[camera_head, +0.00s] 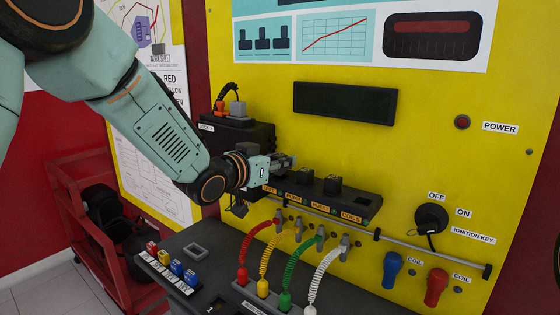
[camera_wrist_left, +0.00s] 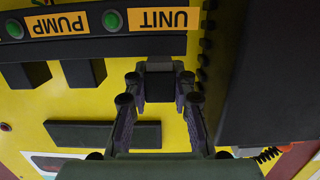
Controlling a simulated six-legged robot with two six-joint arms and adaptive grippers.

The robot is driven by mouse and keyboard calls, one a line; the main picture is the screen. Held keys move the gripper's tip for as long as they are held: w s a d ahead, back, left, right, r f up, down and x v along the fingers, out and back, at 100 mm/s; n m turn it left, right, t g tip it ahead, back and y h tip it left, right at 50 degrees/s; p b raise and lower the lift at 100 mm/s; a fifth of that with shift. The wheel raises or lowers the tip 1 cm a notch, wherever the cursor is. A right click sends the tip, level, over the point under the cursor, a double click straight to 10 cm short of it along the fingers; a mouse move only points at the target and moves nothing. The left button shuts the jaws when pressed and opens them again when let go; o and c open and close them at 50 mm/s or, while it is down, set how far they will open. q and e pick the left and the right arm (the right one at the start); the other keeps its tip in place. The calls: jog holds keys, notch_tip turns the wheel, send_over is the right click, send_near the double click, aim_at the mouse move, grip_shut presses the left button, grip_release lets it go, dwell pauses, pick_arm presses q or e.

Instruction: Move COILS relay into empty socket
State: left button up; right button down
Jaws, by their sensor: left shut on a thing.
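My left gripper (camera_head: 284,162) is at the left end of the black relay shelf (camera_head: 365,200), shut on a black relay (camera_wrist_left: 158,84). In the left wrist view the relay sits between the fingers, by the UNIT label (camera_wrist_left: 165,20); I cannot tell whether it is seated in the socket. Two other black relays stand by the PUMP (camera_head: 305,175) and INJECT (camera_head: 332,184) labels. No relay shows above the COILS label (camera_head: 351,215). My right gripper is not in view.
A black box (camera_head: 240,135) with an orange connector is close behind the gripper. Red, yellow, green and white coiled cables (camera_head: 327,262) hang below the shelf. An ignition key switch (camera_head: 431,218) and blue and red coil plugs (camera_head: 436,287) are at right.

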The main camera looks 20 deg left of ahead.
pick_arm(q)
jog(key=shift+s+d+f, duration=0.1)
jog(key=shift+f, duration=0.1)
jog(key=shift+f+b, duration=0.5)
jog(key=shift+f, duration=0.1)
dwell(0.5)
jog(key=o, duration=0.7)
jog(key=shift+o, duration=0.2)
jog(key=shift+r+p+v, duration=0.25)
jog(key=shift+p+v, duration=0.2)
jog(key=shift+v, duration=0.7)
jog(key=shift+r+p+v, duration=0.3)
jog(key=shift+p+v, duration=0.15)
jog(key=shift+v, duration=0.7)
jog(key=shift+r, duration=0.1)
notch_tip(320, 180, up, 7)
jog(key=p, duration=0.6)
